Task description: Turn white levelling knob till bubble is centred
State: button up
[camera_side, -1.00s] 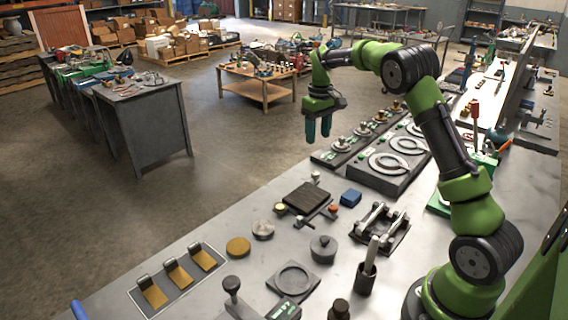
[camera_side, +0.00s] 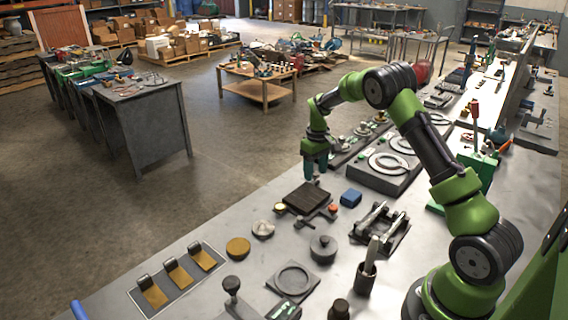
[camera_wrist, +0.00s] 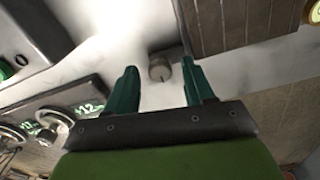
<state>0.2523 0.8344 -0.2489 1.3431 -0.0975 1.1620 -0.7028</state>
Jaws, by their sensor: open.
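I cannot make out the bubble.
A grey panel with rings (camera_side: 388,165) stands behind. Bare bench lies left of the plate.

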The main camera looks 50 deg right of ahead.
grip_shut()
jog(key=shift+m, duration=0.4)
jog(key=m, duration=0.4)
jog(key=shift+m, duration=2.5)
grip_release()
